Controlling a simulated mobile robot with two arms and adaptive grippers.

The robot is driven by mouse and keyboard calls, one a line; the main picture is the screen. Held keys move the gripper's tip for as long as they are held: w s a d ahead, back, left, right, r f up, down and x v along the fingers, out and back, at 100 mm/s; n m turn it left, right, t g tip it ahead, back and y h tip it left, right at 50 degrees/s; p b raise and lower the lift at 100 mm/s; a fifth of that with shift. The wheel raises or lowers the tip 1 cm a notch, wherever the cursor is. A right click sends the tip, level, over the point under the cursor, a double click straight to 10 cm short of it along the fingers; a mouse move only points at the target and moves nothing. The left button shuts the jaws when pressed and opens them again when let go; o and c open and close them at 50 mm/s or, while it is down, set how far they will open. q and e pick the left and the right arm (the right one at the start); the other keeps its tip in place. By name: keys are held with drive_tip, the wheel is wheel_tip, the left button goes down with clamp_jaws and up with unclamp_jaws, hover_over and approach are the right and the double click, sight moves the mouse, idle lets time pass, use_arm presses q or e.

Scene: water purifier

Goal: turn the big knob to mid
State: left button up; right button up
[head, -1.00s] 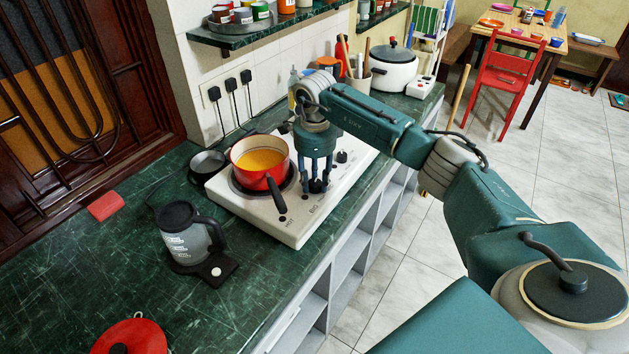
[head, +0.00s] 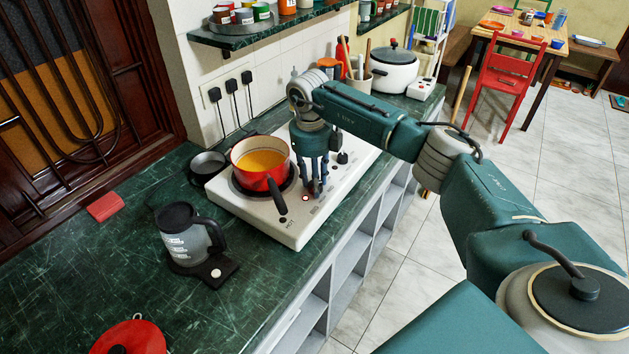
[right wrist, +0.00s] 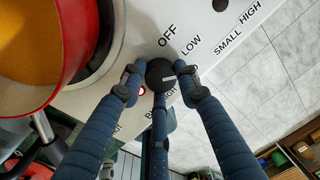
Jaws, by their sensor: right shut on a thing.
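The big knob (right wrist: 161,73) is a round black knob with a pale pointer line, on the cream front panel of the hotplate (head: 268,225). In the right wrist view its line points to the right, below the words OFF and LOW. My right gripper (head: 318,186) reaches down onto the panel with its blue fingers. In the right wrist view, the right gripper (right wrist: 158,80) is shut on the knob, with fingertips at its sides and another finger below. The fingers hide the knob in the head view. My left gripper is not in view.
A red pot (head: 262,163) of orange liquid stands on the big plate, its black handle pointing toward the front, left of my gripper. A smaller black knob (head: 342,157) is farther along the panel.

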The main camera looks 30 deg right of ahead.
drive_tip(key=shift+d+m, duration=0.1)
drive_tip(key=shift+m, duration=2.2)
drive_tip(key=shift+s, duration=0.1)
drive_tip(key=o, duration=1.2)
drive_tip(key=shift+c, duration=0.2)
drive_tip(key=shift+r, duration=0.2)
wheel_tip(320, 180, up, 12)
drive_tip(key=shift+a+f, duration=0.2)
drive_tip(key=shift+a, duration=0.25)
